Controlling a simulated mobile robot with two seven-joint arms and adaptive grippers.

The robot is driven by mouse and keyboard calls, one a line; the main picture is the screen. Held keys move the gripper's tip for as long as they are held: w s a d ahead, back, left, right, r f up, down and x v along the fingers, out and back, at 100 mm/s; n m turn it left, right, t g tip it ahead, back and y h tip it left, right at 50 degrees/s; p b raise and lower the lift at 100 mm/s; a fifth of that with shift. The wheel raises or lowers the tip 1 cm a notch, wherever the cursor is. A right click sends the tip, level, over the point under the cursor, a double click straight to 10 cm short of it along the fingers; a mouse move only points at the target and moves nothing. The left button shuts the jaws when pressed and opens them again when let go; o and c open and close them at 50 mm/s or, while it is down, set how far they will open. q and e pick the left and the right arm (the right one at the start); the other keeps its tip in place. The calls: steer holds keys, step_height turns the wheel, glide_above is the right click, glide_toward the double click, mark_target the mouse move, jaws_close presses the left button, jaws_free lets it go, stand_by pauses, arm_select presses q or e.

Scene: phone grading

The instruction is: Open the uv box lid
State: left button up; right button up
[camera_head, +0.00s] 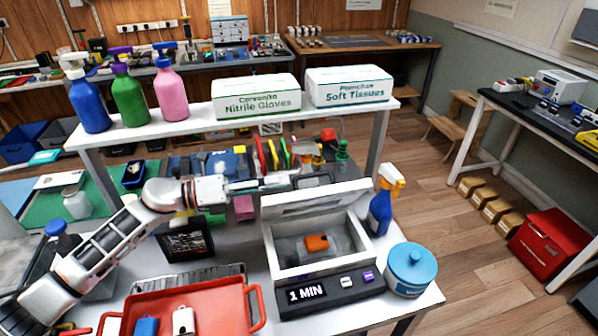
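The UV box (279,262) is a white box with a dark front panel reading "1 MIN", standing at the right part of the near table. Its white lid (318,199) is raised at the back, so the inside shows. An orange phone-like item (317,243) lies inside. My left gripper (288,179) reaches in from the left, with its fingertips close to the lid's upper left edge. I cannot tell whether they touch it, or whether the fingers are open or shut. My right gripper is out of view.
A blue tub (411,270) and a blue spray bottle (382,210) stand right of the box. A red tray (228,302) with phones lies front left. A dark screen (186,242) stands left. A shelf (196,117) with bottles and cartons crosses behind.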

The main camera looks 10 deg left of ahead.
mark_target(300, 176)
arm_select(q)
steer(key=p+x, duration=0.1)
steer(key=x, duration=0.5)
jaws_close()
